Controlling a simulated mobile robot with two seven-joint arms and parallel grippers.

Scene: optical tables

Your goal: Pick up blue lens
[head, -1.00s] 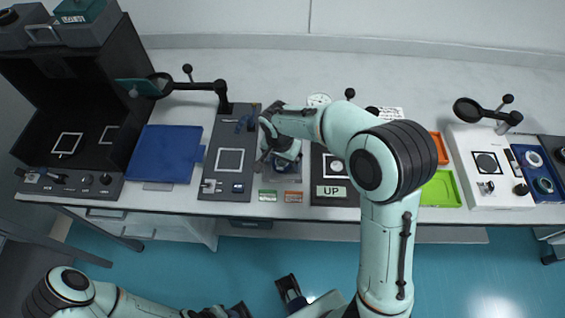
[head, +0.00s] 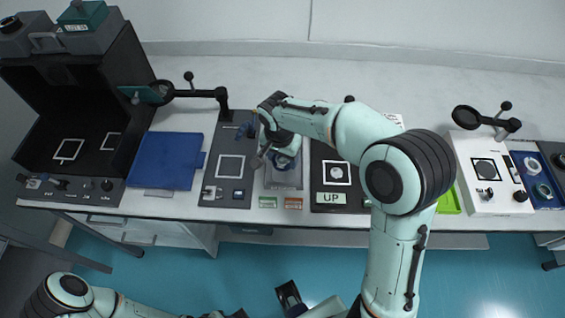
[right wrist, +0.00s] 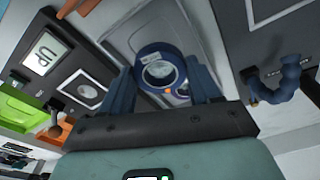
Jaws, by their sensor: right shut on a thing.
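The blue lens (right wrist: 151,78) is a round blue ring with a pale label and clear glass. In the right wrist view it sits between the two blue fingers of my right gripper (right wrist: 163,88), which is shut on it. In the head view the right gripper (head: 279,153) is over the grey tray (head: 284,182), with the lens (head: 284,163) partly hidden by the gripper. How far the lens is above the tray is hard to tell. My left arm shows at the bottom left; its gripper is cut off at the bottom edge and its jaws are unclear.
Left of the grey tray is a dark panel (head: 230,190) with a white square; right of it is the panel with an UP sign (head: 331,198). A blue mat (head: 167,160), a black open box (head: 85,95) and a white device (head: 490,178) stand along the table.

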